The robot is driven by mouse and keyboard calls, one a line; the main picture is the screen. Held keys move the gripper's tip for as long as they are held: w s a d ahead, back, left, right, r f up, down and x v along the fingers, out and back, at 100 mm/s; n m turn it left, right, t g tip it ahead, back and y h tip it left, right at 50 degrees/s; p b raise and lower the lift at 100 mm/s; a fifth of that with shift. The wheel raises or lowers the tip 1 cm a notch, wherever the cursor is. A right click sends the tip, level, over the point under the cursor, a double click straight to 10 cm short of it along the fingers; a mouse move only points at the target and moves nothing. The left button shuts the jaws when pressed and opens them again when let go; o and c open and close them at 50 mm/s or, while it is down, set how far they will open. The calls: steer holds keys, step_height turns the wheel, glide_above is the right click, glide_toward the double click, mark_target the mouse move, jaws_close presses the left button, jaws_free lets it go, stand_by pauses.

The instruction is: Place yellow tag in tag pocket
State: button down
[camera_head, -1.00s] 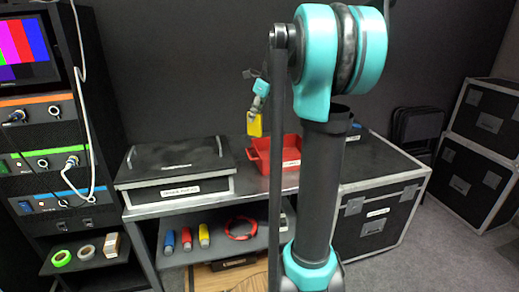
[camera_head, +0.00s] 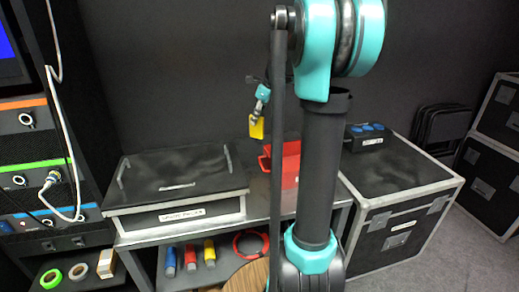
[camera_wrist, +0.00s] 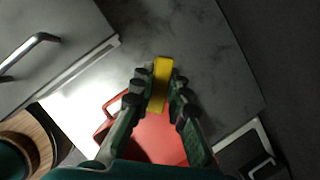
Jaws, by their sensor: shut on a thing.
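The yellow tag (camera_head: 256,128) hangs below my gripper (camera_head: 260,108) in the head view, in front of the dark wall and above the bench. In the wrist view the yellow tag (camera_wrist: 160,84) is pinched between both fingers of my gripper (camera_wrist: 159,90). I cannot make out a tag pocket.
A black lidded case (camera_head: 172,185) with a label stands on the bench left of the tray. A black flight case (camera_head: 395,225) stands to the right. The lower shelf holds a red cable ring (camera_head: 250,243) and several coloured cylinders. An equipment rack (camera_head: 40,170) stands at the left.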

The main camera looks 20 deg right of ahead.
step_height(320, 180, down, 13)
steer(key=shift+f, duration=0.1)
stand_by(0.4)
steer(key=c, duration=1.5)
jaws_free()
